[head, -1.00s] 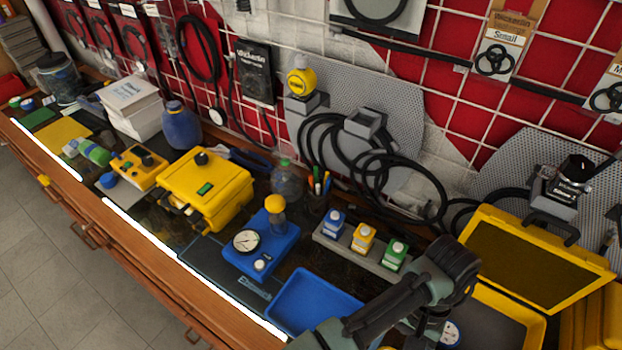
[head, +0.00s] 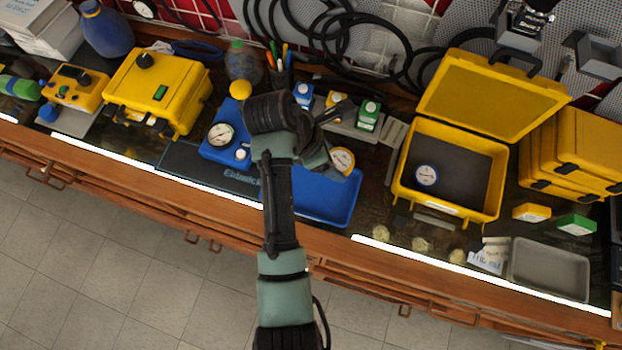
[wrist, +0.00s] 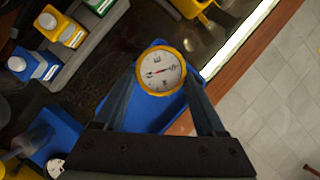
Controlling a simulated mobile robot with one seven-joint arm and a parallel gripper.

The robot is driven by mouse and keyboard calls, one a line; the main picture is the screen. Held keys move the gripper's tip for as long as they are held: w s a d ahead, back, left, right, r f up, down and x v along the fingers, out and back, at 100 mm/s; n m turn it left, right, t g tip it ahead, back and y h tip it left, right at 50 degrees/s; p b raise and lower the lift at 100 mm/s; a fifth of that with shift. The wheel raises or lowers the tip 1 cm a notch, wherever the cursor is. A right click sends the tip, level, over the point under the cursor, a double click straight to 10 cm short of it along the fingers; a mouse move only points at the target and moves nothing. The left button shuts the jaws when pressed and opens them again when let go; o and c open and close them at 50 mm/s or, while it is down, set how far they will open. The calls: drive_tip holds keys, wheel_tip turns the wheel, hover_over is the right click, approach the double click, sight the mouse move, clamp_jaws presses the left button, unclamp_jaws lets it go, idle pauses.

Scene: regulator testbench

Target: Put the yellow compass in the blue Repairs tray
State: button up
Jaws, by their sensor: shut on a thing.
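The yellow compass (head: 342,160) has a yellow rim and a white dial. In the wrist view the compass (wrist: 161,72) sits between the two fingertips of my gripper (wrist: 163,82), which is shut on it. My gripper (head: 332,163) holds it over the back part of the blue tray (head: 318,205). The blue tray also shows below the compass in the wrist view (wrist: 150,118); its floor looks bare where visible. My arm hides the tray's left part in the head view. No Repairs label is readable.
Left of the tray is a blue gauge unit (head: 208,148). Behind stands a grey rack with small bottles (head: 368,115). To the right, an open yellow case (head: 455,207) holds a blue-rimmed gauge (head: 426,175). A grey tray (head: 548,268) lies at far right.

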drive_tip(key=s+a+f+n+t+y, duration=0.1)
drive_tip(key=s+a+f+n+t, duration=0.1)
drive_tip(key=a+n, duration=0.35)
hover_over(312, 188)
drive_tip(key=s+a, duration=0.1)
drive_tip(key=shift+n, duration=0.35)
wheel_tip(312, 188, down, 4)
drive_tip(key=shift+s+a+f, duration=0.1)
drive_tip(key=shift+s, duration=0.05)
drive_tip(key=shift+f, duration=2.55)
drive_tip(key=shift+f, duration=0.15)
drive_tip(key=o, duration=1.3)
drive_tip(key=shift+o, duration=0.2)
